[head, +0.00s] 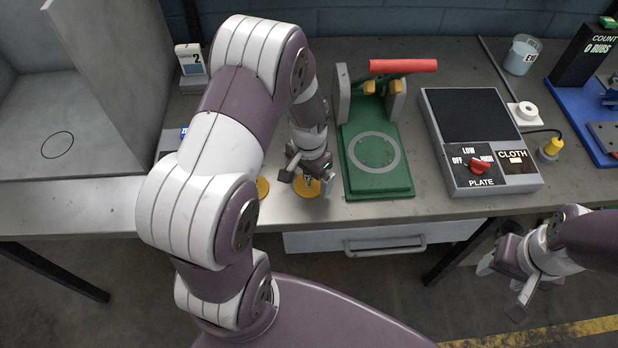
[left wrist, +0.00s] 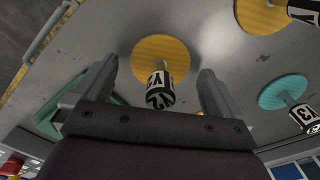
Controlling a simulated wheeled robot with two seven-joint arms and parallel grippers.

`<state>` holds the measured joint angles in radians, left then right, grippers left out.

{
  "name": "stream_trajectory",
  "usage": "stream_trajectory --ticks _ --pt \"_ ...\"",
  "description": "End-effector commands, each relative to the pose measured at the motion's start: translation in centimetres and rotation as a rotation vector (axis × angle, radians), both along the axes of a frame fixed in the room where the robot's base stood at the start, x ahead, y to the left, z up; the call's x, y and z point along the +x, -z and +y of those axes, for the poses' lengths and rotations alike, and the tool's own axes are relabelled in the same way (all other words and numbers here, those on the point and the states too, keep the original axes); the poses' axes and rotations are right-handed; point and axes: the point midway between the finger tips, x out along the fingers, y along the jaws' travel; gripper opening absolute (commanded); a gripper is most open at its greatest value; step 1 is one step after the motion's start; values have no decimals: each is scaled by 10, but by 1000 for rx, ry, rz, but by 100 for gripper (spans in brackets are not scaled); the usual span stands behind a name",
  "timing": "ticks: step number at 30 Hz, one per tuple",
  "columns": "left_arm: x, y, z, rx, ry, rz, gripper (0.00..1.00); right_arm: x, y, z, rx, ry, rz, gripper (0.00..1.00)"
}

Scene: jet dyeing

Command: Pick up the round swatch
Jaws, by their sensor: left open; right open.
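A round yellow disc (left wrist: 150,50) with a short post and a black-and-white tag (left wrist: 160,90) lies on the grey bench, between the fingers of my left gripper (left wrist: 157,72) in the left wrist view. The fingers are apart and do not visibly touch the tag. In the head view my left gripper (head: 305,183) points down over this yellow disc (head: 312,191) and partly covers it. A second yellow disc (left wrist: 262,14) and a teal disc (left wrist: 284,90) also have posts and tags. I cannot tell which is the round swatch. My right gripper (head: 503,286) is open and empty, in front of the bench.
A green base with a circle mark and red-handled lever (head: 378,160) stands right of my left gripper. A hot plate box (head: 480,140) is further right. A grey booth (head: 85,100) fills the left. The drawer (head: 385,240) is under the bench edge.

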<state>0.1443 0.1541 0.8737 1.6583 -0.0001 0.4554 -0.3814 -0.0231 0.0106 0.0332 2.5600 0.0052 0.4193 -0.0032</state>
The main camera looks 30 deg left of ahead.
Motion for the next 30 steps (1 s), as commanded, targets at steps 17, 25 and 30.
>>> stream_trajectory --ticks 17,25,30 --pt "0 9 0 0 -1 -1 34 0 0 0 0 0 1 56" --pt "0 5 0 1 -1 -1 34 0 1 0 0 0 0 56" --pt "1 -17 0 1 -1 -4 34 0 5 0 0 0 0 56"
